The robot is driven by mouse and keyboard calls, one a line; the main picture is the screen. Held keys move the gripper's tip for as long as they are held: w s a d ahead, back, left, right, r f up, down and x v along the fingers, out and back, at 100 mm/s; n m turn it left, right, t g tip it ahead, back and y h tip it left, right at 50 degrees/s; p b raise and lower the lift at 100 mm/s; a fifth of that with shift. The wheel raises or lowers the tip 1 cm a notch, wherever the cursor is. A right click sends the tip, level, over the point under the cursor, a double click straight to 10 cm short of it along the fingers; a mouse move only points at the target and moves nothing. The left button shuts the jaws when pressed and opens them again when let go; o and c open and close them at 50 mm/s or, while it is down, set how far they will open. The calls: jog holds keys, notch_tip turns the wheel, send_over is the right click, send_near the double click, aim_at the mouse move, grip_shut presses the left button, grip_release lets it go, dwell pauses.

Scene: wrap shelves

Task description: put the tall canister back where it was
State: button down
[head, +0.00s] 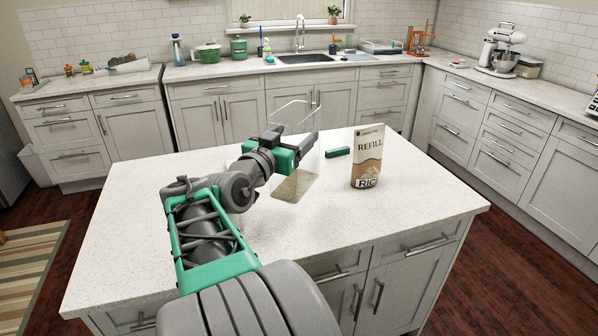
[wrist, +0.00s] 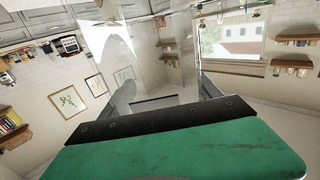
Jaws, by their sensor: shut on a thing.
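The tall canister (head: 297,186) is clear, with a layer of pale brown grain at its bottom. It stands slightly tilted in the picture over the island's white worktop, and I cannot tell whether its base touches it. Its top looks open. My gripper (head: 293,140) is shut on its upper part, one finger on each side. In the wrist view, the clear wall (wrist: 165,60) shows faintly between and beyond the fingers. A small green block, perhaps its lid (head: 338,152), lies on the worktop to the right.
A rice refill pack (head: 367,157) stands upright on the island (head: 420,205), right of the canister. The island's left part and right end are clear. A back counter (head: 235,68) holds a sink, green pots and bottles. A stand mixer (head: 500,50) is at the right.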

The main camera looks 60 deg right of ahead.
aim_at(281, 179)
jog(key=w+d+f, duration=0.2)
jog(key=d+f, duration=0.7)
jog(key=f, duration=0.2)
jog(key=shift+p, duration=0.45)
jog(key=shift+c, duration=0.7)
grip_release()
jog(key=a+b, duration=0.2)
jog(key=a, duration=1)
